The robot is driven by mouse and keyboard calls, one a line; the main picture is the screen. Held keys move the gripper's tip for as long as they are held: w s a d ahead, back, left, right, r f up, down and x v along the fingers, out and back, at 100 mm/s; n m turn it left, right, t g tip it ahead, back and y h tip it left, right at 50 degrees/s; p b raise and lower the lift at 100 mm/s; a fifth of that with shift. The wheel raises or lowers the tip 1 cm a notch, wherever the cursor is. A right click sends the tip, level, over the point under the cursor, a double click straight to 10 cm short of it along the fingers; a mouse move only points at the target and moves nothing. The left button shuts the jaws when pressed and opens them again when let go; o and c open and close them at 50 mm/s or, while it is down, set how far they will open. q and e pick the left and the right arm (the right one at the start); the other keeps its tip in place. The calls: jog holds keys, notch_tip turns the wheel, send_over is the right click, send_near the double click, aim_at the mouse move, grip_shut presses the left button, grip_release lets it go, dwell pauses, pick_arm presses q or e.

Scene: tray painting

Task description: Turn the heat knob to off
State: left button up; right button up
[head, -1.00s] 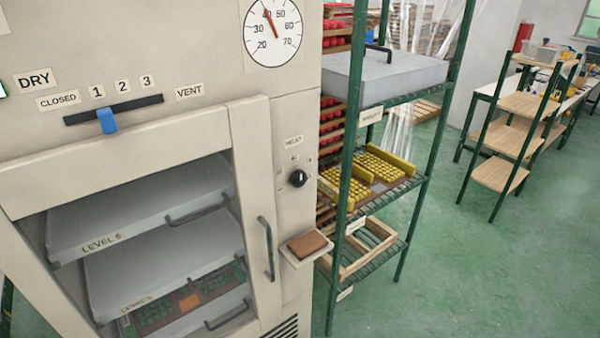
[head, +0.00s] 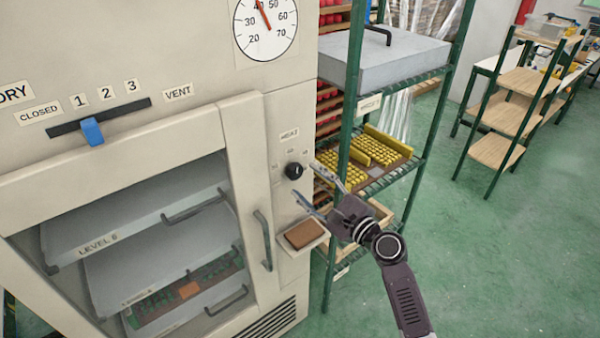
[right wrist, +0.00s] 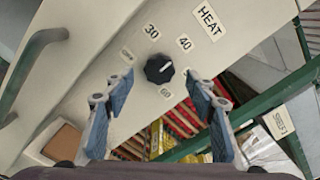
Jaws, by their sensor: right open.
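The heat knob (head: 293,170) is a small round black dial under the HEAT label on the cabinet's right-hand panel. In the right wrist view the knob (right wrist: 159,69) shows a white pointer line toward the upper right, roughly toward the 40 label (right wrist: 184,43). Other small labels ring it, some too small to read. My right gripper (head: 307,183) is open in front of the panel. In the wrist view its blue-padded fingers (right wrist: 158,85) stand on either side of the knob, apart from it. My left gripper is not in view.
A door handle (head: 263,240) is left of the knob. A small ledge with a brown block (head: 304,235) is below. A green-framed shelf rack (head: 345,130) stands close on the right. The cabinet's blue slider (head: 92,131) is far left. Green floor is open at right.

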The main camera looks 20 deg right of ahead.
aim_at(297, 174)
jog(key=x, duration=0.4)
jog(key=shift+f, duration=0.1)
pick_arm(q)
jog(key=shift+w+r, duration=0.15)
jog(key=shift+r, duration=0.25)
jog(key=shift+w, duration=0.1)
pick_arm(e)
jog(key=shift+c, duration=0.2)
jog(key=c, duration=1.1)
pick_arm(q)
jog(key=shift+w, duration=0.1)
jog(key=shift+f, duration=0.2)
pick_arm(e)
jog(key=shift+f, duration=0.1)
